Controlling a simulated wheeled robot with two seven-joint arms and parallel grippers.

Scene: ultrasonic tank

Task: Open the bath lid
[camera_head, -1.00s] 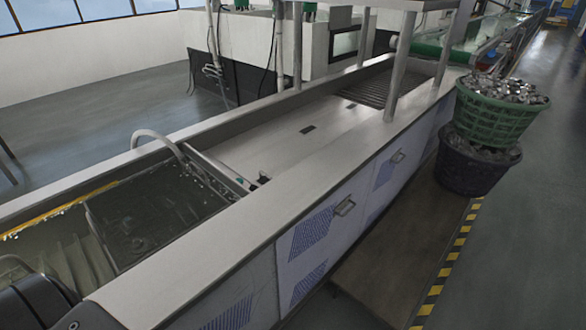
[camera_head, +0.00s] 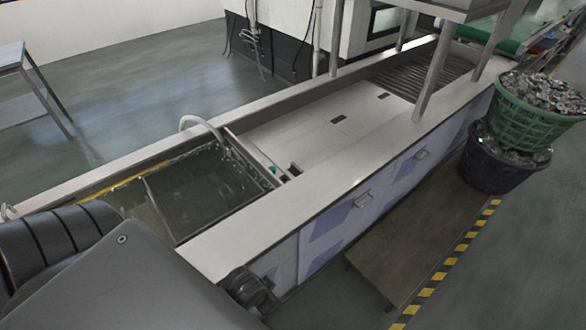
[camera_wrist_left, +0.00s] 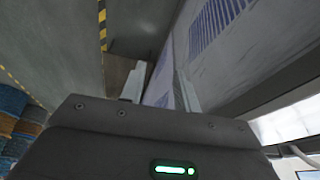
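The open bath (camera_head: 75,203) is at the left of the long metal bench in the head view, with murky water and a dark rectangular panel (camera_head: 195,190) in it. A flat pale metal cover (camera_head: 290,125) with dark slots lies flush in the bench to the right of the bath; I cannot tell whether this is the bath lid. My left gripper (camera_wrist_left: 160,88) is open and empty in the left wrist view, its fingers apart beside the patterned cabinet front. My right gripper is not in view.
A curved white pipe (camera_head: 197,121) stands at the bath's back edge. Metal posts (camera_head: 434,78) rise from the bench. A green basket (camera_head: 524,118) of metal parts sits on a dark tub (camera_head: 495,170) at the right. A low platform (camera_head: 415,235) lies along the bench front.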

